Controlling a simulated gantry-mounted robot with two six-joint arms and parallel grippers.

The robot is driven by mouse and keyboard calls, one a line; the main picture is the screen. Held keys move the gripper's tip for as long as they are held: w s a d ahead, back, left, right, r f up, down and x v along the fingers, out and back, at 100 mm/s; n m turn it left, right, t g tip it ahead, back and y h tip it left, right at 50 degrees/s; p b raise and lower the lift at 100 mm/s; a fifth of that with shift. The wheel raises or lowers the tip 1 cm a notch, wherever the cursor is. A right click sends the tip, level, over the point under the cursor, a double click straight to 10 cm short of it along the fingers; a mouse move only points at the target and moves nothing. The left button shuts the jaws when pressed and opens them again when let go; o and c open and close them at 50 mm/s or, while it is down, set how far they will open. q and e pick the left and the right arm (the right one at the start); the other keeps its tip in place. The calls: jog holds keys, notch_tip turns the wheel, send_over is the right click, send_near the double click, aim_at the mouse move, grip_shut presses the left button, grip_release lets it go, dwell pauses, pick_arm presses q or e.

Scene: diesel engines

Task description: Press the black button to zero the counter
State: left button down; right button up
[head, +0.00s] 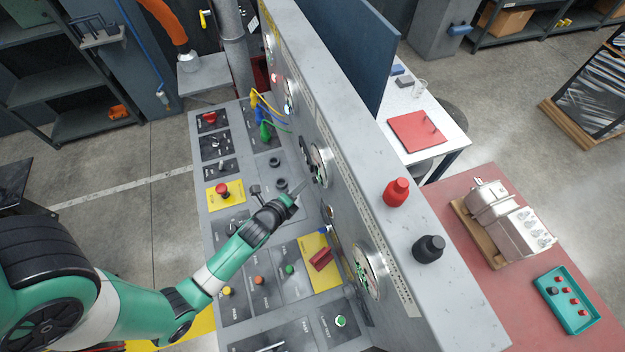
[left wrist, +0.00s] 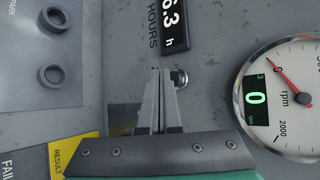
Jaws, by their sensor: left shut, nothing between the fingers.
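The hours counter (left wrist: 172,22) shows in the left wrist view at top centre, reading "6.3 h" in its visible part. Just below it on the grey panel is a small round button with a shiny metal rim (left wrist: 181,77); my finger partly hides it, so its black face is hard to make out. My left gripper (left wrist: 160,74) is shut and empty, its tips beside the button in the picture. I cannot tell whether they touch it. In the head view my left gripper (head: 302,184) points at the upright panel, near the gauges.
An rpm gauge (left wrist: 285,95) with a green "0" is right of the button. Two dark round fittings (left wrist: 53,47) are at left. In the head view, the sloping desk (head: 258,210) carries several buttons and knobs below my arm. Red and black knobs (head: 397,192) stand on the panel's top.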

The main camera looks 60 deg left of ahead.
pick_arm(q)
jog(key=shift+w, duration=0.1)
jog(key=shift+w, duration=0.3)
jog(key=shift+w+d+b, duration=0.15)
jog(key=shift+w+b, duration=0.2)
jog(key=shift+w, duration=0.2)
dwell(0.6)
dwell(0.4)
jog(key=shift+s+p, duration=0.85)
jog(key=shift+s, duration=0.1)
dwell(0.4)
